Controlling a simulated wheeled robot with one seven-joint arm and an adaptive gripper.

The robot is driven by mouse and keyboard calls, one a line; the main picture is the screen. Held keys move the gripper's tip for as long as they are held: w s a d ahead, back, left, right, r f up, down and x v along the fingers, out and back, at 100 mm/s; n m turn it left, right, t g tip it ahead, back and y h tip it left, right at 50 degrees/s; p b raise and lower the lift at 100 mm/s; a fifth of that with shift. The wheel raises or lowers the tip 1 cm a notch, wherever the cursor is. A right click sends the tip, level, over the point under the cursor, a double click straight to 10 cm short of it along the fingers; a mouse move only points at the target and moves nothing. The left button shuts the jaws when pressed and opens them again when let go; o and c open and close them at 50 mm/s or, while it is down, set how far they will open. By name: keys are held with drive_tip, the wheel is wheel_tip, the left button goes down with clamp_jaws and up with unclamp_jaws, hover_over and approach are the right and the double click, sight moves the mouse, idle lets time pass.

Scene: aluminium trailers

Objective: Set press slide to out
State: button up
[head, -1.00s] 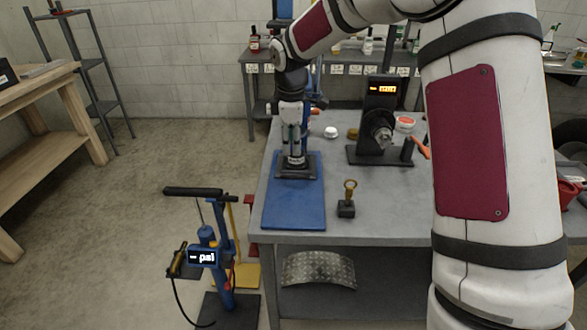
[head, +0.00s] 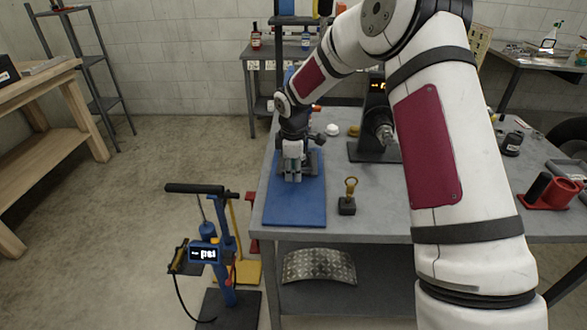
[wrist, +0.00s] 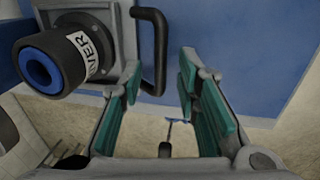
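The press slide is a grey plate (wrist: 112,22) on the blue press base, with a black bar handle (wrist: 152,50) at its right in the wrist view. A black cylinder (wrist: 62,58) with a blue bore and a partly readable white label sits on the plate. In the head view the blue base (head: 293,208) lies along the table's left side; my arm and gripper hide much of the press. My gripper (head: 293,176) is over this base. In the wrist view my gripper (wrist: 160,76) has its teal-padded fingers apart, with the handle just beyond the left fingertip. Contact cannot be told.
A small black block with a brass fitting (head: 348,196) stands right of the blue base. A black machine (head: 372,120) is behind it, partly hidden by my arm. A blue pump stand with a display (head: 204,254) stands on the floor left of the table.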

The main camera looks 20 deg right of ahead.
drive_tip(key=shift+c, duration=0.4)
clamp_jaws()
drive_tip(key=s+a+p, duration=0.1)
drive_tip(key=s+p, duration=0.1)
drive_tip(key=s, duration=0.3)
drive_tip(key=s+a+p, duration=0.2)
drive_tip(key=s, duration=0.2)
drive_tip(key=s+a+p, duration=0.1)
drive_tip(key=s+p, duration=0.1)
drive_tip(key=s, duration=0.3)
drive_tip(key=shift+s+a+r, duration=0.1)
drive_tip(key=shift+s+a, duration=0.2)
drive_tip(key=shift+a, duration=0.05)
drive_tip(key=shift+s+a, duration=0.2)
drive_tip(key=shift+s, duration=0.35)
drive_tip(key=shift+o, duration=0.4)
unclamp_jaws()
drive_tip(key=shift+s, duration=0.15)
